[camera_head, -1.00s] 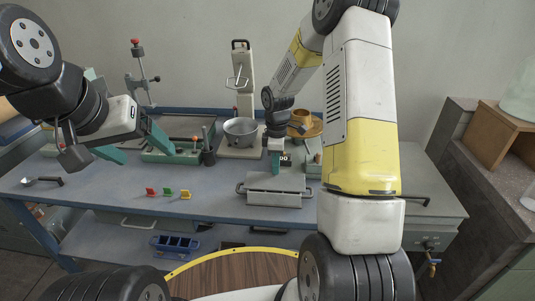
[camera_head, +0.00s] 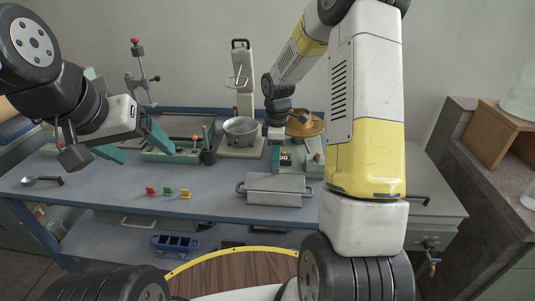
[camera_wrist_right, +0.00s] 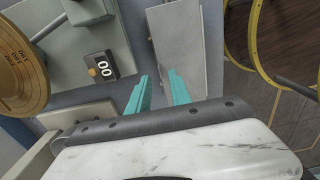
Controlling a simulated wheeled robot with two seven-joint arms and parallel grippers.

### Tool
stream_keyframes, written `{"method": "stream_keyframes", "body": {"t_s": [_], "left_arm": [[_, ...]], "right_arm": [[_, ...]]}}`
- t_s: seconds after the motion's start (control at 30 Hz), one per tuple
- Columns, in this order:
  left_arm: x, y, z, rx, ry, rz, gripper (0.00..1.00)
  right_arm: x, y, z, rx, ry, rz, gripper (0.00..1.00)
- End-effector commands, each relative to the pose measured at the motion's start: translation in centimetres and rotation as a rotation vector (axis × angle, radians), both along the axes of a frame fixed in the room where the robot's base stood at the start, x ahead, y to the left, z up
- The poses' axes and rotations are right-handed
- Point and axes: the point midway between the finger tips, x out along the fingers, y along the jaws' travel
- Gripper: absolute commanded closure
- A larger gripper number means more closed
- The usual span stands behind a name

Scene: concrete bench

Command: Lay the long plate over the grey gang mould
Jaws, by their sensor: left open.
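The grey gang mould (camera_head: 275,200) sits near the bench's front edge, with a handle at each end. The long grey plate (camera_head: 275,183) lies flat over its top and hides its compartments. In the right wrist view the plate (camera_wrist_right: 180,45) is a long pale strip beyond the fingertips. My right gripper (camera_wrist_right: 158,76) has its teal fingers apart with nothing between them, close to the plate's edge; it shows behind the mould in the head view (camera_head: 277,168). My left gripper (camera_head: 147,154) is open and empty, above the bench at left.
A metal bowl (camera_head: 241,131) and a brass-coloured pan (camera_head: 305,124) stand behind. A small counter block (camera_wrist_right: 102,67) is beside the right gripper. Red, yellow and green pieces (camera_head: 168,192) and a scoop (camera_head: 43,181) lie at left. A blue mould (camera_head: 175,244) is on the lower shelf.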

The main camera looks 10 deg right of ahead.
Motion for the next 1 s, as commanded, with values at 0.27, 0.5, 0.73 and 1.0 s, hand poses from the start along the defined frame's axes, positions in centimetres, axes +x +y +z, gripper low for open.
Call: {"method": "stream_keyframes", "body": {"t_s": [0.27, 0.5, 0.73, 1.0], "left_arm": [[0.0, 0.0, 0.0, 0.000, 0.000, 0.000, 0.22], [0.0, 0.0, 0.0, 0.000, 0.000, 0.000, 0.22], [0.0, 0.0, 0.0, 0.000, 0.000, 0.000, 0.22], [0.0, 0.0, 0.0, 0.000, 0.000, 0.000, 0.22]], "right_arm": [[0.1, 0.0, 6.1, 0.001, -0.003, -0.001, 0.75], [0.0, 0.0, 8.7, 0.000, -0.002, -0.004, 0.75], [-3.3, 0.2, 14.1, 0.014, -0.088, -0.183, 0.75], [-12.8, 0.9, 21.6, 0.153, -0.261, -0.647, 0.75]]}}
